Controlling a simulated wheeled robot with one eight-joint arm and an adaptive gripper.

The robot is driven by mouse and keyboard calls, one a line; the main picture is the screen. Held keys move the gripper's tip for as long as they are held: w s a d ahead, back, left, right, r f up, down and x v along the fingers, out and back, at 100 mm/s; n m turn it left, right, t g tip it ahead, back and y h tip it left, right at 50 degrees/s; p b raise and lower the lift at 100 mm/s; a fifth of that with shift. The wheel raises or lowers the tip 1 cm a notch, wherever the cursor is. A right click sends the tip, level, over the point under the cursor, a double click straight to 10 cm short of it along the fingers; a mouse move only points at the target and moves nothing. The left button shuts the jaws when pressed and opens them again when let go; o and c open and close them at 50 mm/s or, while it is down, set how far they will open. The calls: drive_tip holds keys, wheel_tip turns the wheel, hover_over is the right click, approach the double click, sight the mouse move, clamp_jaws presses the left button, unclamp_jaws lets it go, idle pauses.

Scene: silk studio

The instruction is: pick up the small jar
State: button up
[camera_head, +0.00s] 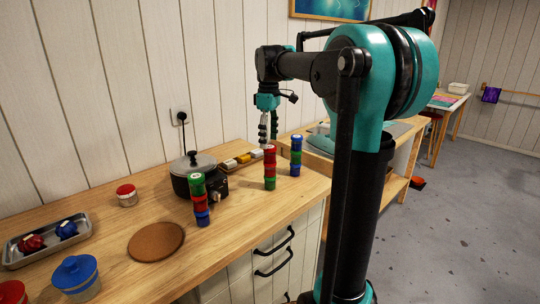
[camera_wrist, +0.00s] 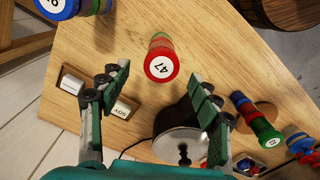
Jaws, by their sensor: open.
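A small white jar with a red lid (camera_head: 127,195) stands upright on the wooden counter, left of the pot in the head view. Bigger jars, one with a blue lid (camera_head: 75,274) and one with a red lid (camera_head: 12,292), stand at the near left. My gripper (camera_head: 268,138) points down above the back of the counter, right of the pot and well away from the small jar. In the wrist view its fingers (camera_wrist: 155,78) are spread with nothing held. I cannot pick out the small jar for certain in the wrist view.
A black pot with a lid (camera_head: 193,174) stands between my gripper and the small jar. Coloured stacks, green-topped (camera_head: 200,198), red (camera_head: 270,167) and blue-green (camera_head: 295,156), stand nearby. A metal tray (camera_head: 20,258) and a round brown mat (camera_head: 156,242) lie at left.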

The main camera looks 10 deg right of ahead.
sight(270, 146)
wheel_tip(270, 146, down, 5)
drive_tip(key=shift+s+d+f, duration=0.1)
drive_tip(key=shift+s+d, duration=0.05)
drive_tip(key=c, duration=1.3)
